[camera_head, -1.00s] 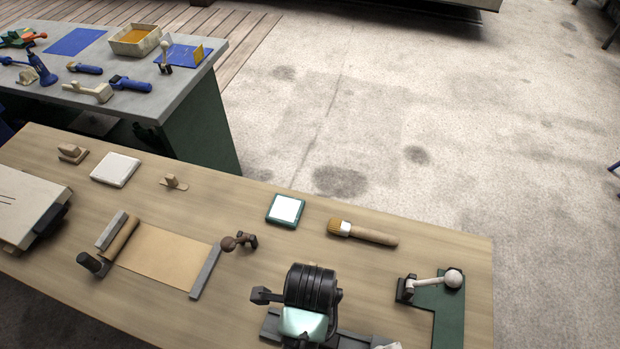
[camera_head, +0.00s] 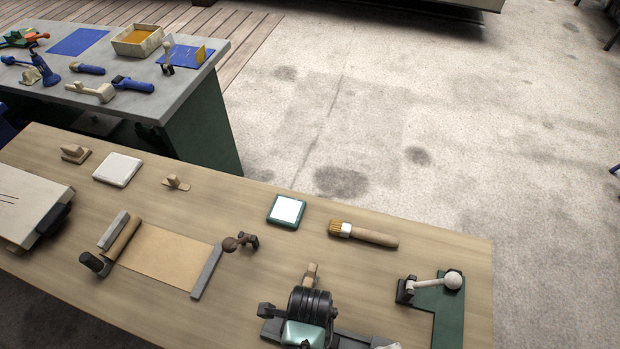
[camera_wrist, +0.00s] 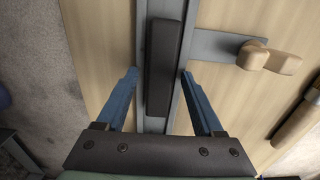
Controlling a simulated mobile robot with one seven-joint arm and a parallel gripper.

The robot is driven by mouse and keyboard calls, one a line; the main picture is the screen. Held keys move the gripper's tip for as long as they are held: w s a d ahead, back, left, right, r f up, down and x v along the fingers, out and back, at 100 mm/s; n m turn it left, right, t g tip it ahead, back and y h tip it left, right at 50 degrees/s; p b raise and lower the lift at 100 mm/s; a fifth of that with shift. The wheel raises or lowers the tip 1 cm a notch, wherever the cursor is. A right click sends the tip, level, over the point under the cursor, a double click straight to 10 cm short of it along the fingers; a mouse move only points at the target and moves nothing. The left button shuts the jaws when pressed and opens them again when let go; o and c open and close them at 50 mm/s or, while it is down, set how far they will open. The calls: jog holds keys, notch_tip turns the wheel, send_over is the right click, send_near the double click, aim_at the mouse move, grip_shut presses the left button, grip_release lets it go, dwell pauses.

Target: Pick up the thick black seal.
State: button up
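The thick black seal (camera_wrist: 165,60) shows in the wrist view as a dark bar lying lengthwise along a grey rail (camera_wrist: 143,40). My gripper (camera_wrist: 160,73) is open, with its blue fingers on either side of the seal. A gap shows between each fingertip and the seal. I cannot tell whether the tips are above it or level with it. In the head view my black and mint arm covers the seal, and my fingers are hidden there. The grey rail (camera_head: 352,339) shows at the bottom.
A wooden lever (camera_wrist: 272,59) on a grey plate stands right of the seal; it shows in the head view (camera_head: 310,274). A brush (camera_head: 366,236) and a green-plate fixture (camera_head: 448,305) lie farther off. A brown sheet (camera_head: 165,258) lies left.

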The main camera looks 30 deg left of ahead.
grip_shut()
